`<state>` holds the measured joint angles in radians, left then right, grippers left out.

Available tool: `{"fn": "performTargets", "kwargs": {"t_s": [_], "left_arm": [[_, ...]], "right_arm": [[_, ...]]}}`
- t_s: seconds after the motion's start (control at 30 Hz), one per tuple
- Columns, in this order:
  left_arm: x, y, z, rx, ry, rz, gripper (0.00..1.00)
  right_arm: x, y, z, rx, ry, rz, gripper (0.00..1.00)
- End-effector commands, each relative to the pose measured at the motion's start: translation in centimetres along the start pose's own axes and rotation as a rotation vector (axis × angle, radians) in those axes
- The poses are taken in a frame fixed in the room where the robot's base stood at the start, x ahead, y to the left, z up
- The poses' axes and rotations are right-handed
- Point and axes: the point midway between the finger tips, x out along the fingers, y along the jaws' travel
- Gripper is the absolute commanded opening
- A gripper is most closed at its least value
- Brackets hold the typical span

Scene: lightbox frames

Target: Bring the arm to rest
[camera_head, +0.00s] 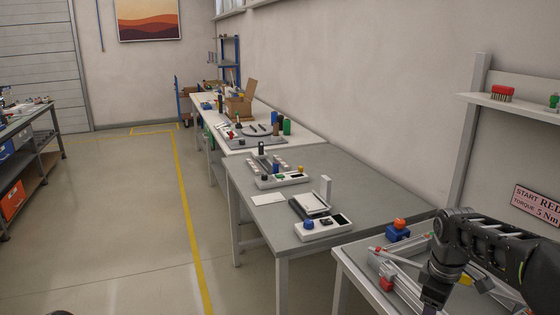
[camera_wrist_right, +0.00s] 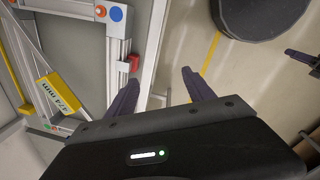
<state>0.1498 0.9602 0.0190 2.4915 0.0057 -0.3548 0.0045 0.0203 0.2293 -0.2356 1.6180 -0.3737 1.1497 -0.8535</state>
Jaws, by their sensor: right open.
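My right arm (camera_head: 490,245) comes in from the right in the head view and bends down over the near bench. My right gripper (camera_wrist_right: 160,92) shows in the wrist view with its two dark fingers apart and nothing between them. It points past the edge of the bench, with the aluminium frame to its left and floor beyond. In the head view the gripper is mostly cut off by the bottom edge.
A grey table (camera_head: 260,213) with devices stands beyond. A shelf (camera_head: 520,108) hangs at right. The floor (camera_head: 110,220) at left is clear.

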Motion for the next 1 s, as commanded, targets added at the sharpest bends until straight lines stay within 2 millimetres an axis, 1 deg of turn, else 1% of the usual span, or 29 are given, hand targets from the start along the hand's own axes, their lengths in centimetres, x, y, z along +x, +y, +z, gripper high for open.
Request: {"fn": "performTargets", "kwargs": {"t_s": [0.17,0.27,0.37,0.47,0.5,0.57,0.6,0.63,0.67,0.7,0.77,0.8,0.83,0.87,0.9,1.0], "left_arm": [[0.0,0.0,0.1,-0.001,-0.001,0.0,0.36],[0.0,-0.1,0.1,-0.001,-0.001,-0.001,0.36],[0.0,-0.1,0.1,-0.001,-0.001,-0.001,0.36],[0.0,-0.1,0.1,-0.001,-0.001,-0.001,0.36],[0.0,-0.1,0.1,-0.001,-0.001,-0.001,0.36],[0.0,-0.1,0.1,-0.001,-0.001,-0.001,0.36],[0.0,-0.1,0.1,-0.001,-0.001,-0.001,0.36],[0.0,-0.1,0.1,-0.001,-0.001,-0.001,0.36],[0.0,-0.1,0.1,-0.001,-0.001,-0.001,0.36],[0.0,-0.1,0.1,-0.001,-0.001,-0.001,0.36],[0.0,-0.1,0.1,-0.001,-0.001,-0.001,0.36],[0.0,-0.1,0.1,-0.001,-0.001,-0.001,0.36],[0.0,-0.1,0.1,-0.001,-0.001,-0.001,0.36],[0.0,-0.1,0.1,-0.001,-0.001,-0.001,0.36],[0.0,-0.1,0.1,-0.001,-0.001,-0.001,0.36],[0.0,0.0,0.1,-0.001,-0.001,-0.001,0.36]], "right_arm": [[1.3,0.5,-2.8,0.1,0.102,0.051,0.62],[2.8,0.1,-5.2,0.167,0.173,0.068,0.62],[5.5,-1.1,-7.8,0.246,0.244,0.063,0.62],[9.0,-3.4,-10.6,0.341,0.319,0.037,0.62],[10.8,-4.9,-11.7,0.389,0.347,0.016,0.62],[14.0,-7.7,-13.1,0.468,0.384,-0.025,0.62],[16.2,-10.0,-13.8,0.528,0.404,-0.057,0.62],[17.9,-11.9,-14.2,0.572,0.414,-0.085,0.62],[19.5,-13.8,-14.3,0.618,0.42,-0.111,0.62],[21.6,-16.5,-14.2,0.676,0.421,-0.146,0.62],[24.2,-20.7,-13.5,0.757,0.409,-0.196,0.62],[25.8,-23.5,-12.8,0.803,0.393,-0.228,0.62],[26.8,-25.6,-12.1,0.833,0.375,-0.25,0.62],[27.7,-27.6,-11.2,0.861,0.355,-0.271,0.62],[28.6,-30.2,-10.1,0.883,0.326,-0.297,0.62],[30.1,-35.6,-7.3,0.898,0.241,-0.352,0.62]]}}
